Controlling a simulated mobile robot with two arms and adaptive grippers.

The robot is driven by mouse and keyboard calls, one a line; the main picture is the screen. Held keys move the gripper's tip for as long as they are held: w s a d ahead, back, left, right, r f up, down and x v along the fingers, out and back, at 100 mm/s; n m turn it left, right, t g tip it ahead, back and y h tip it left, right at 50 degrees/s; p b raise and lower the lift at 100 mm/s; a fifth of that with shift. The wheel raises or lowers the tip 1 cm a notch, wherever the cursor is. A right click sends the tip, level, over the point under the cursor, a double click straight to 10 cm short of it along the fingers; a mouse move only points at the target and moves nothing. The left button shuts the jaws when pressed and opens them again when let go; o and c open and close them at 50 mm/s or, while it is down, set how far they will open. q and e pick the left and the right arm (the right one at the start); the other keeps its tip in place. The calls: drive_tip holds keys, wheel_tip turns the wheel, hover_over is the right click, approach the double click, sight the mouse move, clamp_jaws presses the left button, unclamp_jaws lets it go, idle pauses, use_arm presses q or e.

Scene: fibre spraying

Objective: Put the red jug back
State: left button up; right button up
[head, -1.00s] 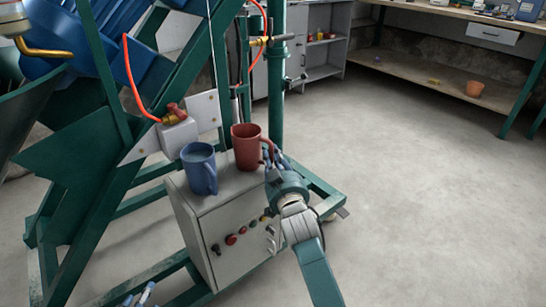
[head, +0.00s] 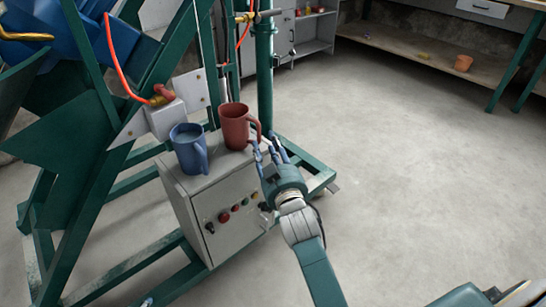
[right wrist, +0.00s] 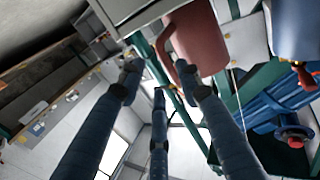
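The red jug (head: 235,127) stands upright on top of the grey control box (head: 232,210), at its back right, with its handle to the right. It also shows at the top of the right wrist view (right wrist: 203,42). The blue jug (head: 188,150) stands to its left, and part of it shows in the right wrist view (right wrist: 298,30). My right gripper (head: 268,150) is just right of the red jug, by its handle. Its fingers are spread and empty, with the handle beyond the fingertips. Only a small bluish tip, probably my left gripper (head: 147,302), shows at the bottom edge.
A green steel frame (head: 264,85) rises behind the box, with an orange hose (head: 118,65) at left. An orange pot (head: 463,63) sits on the lower shelf of the workbench (head: 400,45). The floor to the right is clear.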

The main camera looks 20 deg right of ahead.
use_arm(q)
drive_tip(key=s+a+f+g, duration=0.2)
drive_tip(key=s+f, duration=0.1)
drive_tip(key=s, duration=0.3)
drive_tip(key=shift+g+y+p, duration=0.4)
use_arm(e)
drive_tip(key=s+a+f+n+g, duration=0.1)
drive_tip(key=s+f+g, duration=0.3)
drive_tip(key=s, duration=0.7)
drive_tip(key=s+a+f+n+g+y, duration=0.1)
drive_tip(key=s+f+g, duration=0.3)
drive_tip(key=s+f, duration=0.3)
drive_tip(key=s+a+f+n+g+y, duration=0.1)
drive_tip(key=s+f+g, duration=0.3)
drive_tip(key=s, duration=1.1)
wheel_tip(320, 180, down, 3)
drive_tip(key=shift+s+a+r+g, duration=0.15)
drive_tip(key=shift+a+g, duration=0.1)
drive_tip(key=shift+g, duration=0.05)
